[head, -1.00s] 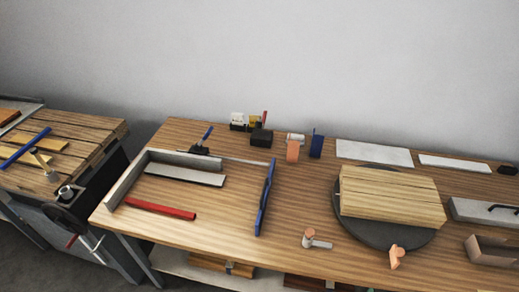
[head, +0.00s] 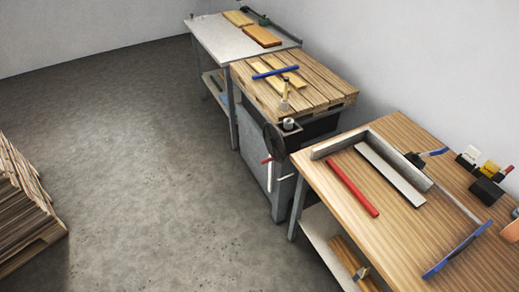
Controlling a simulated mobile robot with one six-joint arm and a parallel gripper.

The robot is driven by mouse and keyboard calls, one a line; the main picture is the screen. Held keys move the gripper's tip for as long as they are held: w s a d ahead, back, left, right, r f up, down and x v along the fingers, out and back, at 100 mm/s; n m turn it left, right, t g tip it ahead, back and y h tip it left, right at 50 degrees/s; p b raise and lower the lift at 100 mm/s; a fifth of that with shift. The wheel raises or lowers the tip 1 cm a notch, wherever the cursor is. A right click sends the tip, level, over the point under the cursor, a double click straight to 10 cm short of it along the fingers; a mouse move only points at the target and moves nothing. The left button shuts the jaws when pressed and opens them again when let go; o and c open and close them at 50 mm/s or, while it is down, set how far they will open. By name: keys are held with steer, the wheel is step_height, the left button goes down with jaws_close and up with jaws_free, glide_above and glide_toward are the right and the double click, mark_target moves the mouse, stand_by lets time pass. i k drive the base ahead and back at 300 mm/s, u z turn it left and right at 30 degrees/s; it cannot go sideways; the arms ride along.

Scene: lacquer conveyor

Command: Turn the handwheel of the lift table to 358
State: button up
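The lift table (head: 250,158) stands between two benches, with a slatted wooden top and a grey body. Its dark handwheel (head: 274,140) is on the near end, facing the open floor, beside the corner of the wooden bench. A red-tipped handle (head: 266,161) sticks out at the wheel, and a pale bar hangs below it. A small pale cylinder (head: 288,125) sits on a dark bracket above the wheel. Any number or scale is too small to read. My gripper is in no view.
A blue bar (head: 275,72) lies across boards on the slatted top. The wooden bench (head: 340,205) at right holds a red bar (head: 352,188) and a frame. A grey bench (head: 222,42) stands behind. A stacked pallet (head: 25,200) is at left; the grey floor between is clear.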

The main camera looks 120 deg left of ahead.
mark_target(274, 141)
steer(key=u, duration=1.1)
steer(key=k, duration=0.1)
steer(key=u, duration=2.5)
steer(key=i, duration=1)
steer(key=u, duration=0.15)
